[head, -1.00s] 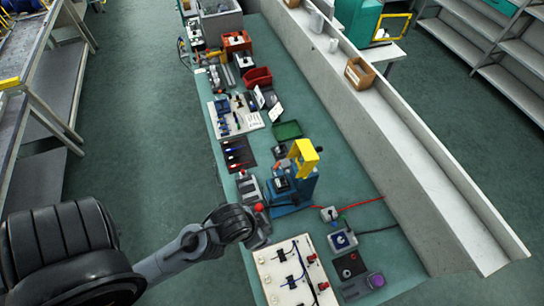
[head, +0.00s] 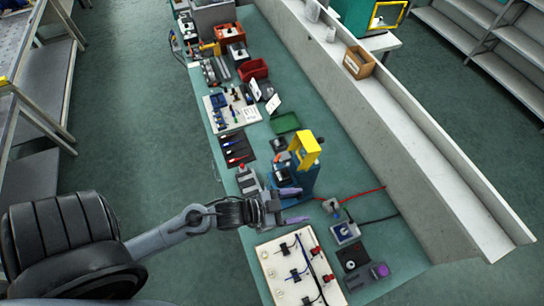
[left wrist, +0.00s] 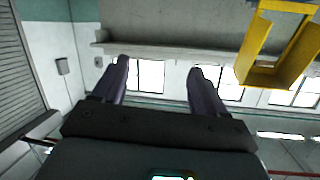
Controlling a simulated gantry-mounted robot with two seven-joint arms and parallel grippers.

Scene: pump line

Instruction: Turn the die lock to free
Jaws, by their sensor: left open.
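A blue press (head: 303,178) with a yellow head (head: 305,150) stands on the green bench. The die lock itself is too small or hidden to make out in the head view. My left gripper (head: 297,205) is open, its two purple fingers apart, beside the near side of the press base. Its fingers and wrist cover part of the base. In the left wrist view my open fingers (left wrist: 160,72) have nothing between them, and the yellow head (left wrist: 268,50) shows at upper right. My right gripper is not in view.
A white board (head: 292,268) with black clips lies just below my gripper. A small grey box (head: 345,232) with red and dark cables sits to the right. A green tray (head: 285,123) and tool boards lie farther up the bench. A concrete ledge (head: 400,130) runs along the right.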

